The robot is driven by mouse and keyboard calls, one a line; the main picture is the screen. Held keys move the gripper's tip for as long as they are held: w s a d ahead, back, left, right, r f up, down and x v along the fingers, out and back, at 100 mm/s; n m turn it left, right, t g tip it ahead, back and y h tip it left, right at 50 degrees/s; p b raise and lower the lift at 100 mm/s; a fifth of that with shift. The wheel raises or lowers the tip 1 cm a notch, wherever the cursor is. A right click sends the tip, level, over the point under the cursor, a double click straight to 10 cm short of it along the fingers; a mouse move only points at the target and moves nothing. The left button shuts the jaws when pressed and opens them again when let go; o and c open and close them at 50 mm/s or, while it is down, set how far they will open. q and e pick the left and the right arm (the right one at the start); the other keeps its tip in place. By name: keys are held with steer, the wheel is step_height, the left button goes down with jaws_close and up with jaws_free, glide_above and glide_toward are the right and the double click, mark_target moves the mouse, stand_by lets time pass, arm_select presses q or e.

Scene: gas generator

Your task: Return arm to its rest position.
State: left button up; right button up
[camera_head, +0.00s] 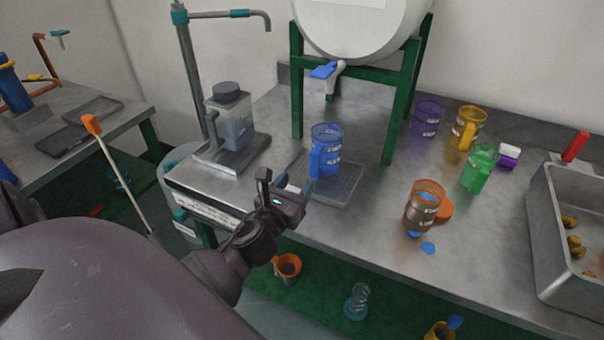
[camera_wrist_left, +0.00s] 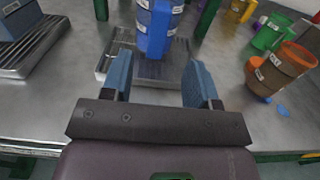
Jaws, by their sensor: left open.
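My left gripper (camera_head: 282,190) is open and empty, in front of the bench's front edge. Its arm comes in from the lower left of the head view. In the left wrist view the two fingers (camera_wrist_left: 160,82) stand wide apart with nothing between them. A blue mug (camera_head: 326,150) stands upright on a metal drip tray (camera_head: 345,186) just beyond the fingers, apart from them. The blue mug also shows at the top of the left wrist view (camera_wrist_left: 156,25). My right gripper is not in view.
A white tank (camera_head: 362,25) with a blue-handled tap (camera_head: 329,72) is on a green stand behind the mug. An orange mug (camera_head: 422,208), green mug (camera_head: 479,168), yellow mug (camera_head: 467,127) and purple mug (camera_head: 427,118) stand right. A clear container (camera_head: 230,118) stands left. A metal basin (camera_head: 568,240) is far right.

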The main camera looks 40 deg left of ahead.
arm_select(q)
steer(key=shift+s+d, duration=0.15)
steer(key=shift+s, duration=0.25)
